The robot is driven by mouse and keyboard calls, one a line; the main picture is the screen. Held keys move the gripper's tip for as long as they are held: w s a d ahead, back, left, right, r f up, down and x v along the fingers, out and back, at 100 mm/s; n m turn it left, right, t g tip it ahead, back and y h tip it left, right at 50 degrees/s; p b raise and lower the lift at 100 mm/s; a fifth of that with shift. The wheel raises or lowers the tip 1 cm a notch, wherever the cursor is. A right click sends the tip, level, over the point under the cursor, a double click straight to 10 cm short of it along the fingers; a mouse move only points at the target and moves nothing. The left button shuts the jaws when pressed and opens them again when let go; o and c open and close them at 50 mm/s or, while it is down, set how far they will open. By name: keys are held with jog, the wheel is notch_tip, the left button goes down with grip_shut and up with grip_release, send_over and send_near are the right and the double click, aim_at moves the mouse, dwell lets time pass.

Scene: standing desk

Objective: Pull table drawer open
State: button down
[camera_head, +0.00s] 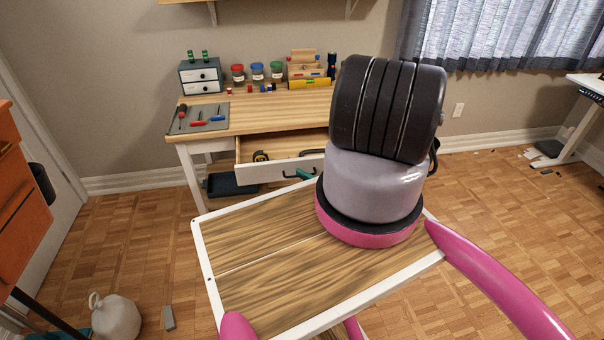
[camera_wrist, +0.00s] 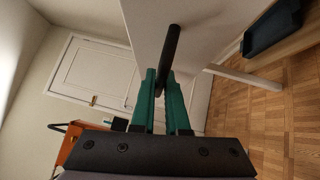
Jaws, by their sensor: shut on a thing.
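The table drawer (camera_head: 254,173) has a white front and is partly pulled out from under the wooden tabletop (camera_head: 262,116). A yellow and black tape measure (camera_head: 260,156) and other dark items lie inside it. In the wrist view, the drawer's black bar handle (camera_wrist: 172,42) stands off the white front (camera_wrist: 205,30). My gripper (camera_wrist: 165,78) has green fingers shut on this handle. In the head view, my gripper (camera_head: 303,174) shows as a small green part at the drawer front; my arm hides the drawer's right side.
A tool mat (camera_head: 208,126), small drawer box (camera_head: 201,77), colored jars (camera_head: 257,72) and toolbox (camera_head: 305,67) sit on the table. A dark tray (camera_head: 234,184) is below. An orange cabinet (camera_head: 20,200) and a jug (camera_head: 115,316) are at left.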

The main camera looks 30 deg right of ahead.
jog(key=shift+s, duration=0.1)
jog(key=c, duration=0.9)
grip_release()
jog(key=shift+d, duration=0.1)
jog(key=v, duration=1)
jog(key=shift+s+d, duration=0.15)
jog(key=shift+s, duration=0.2)
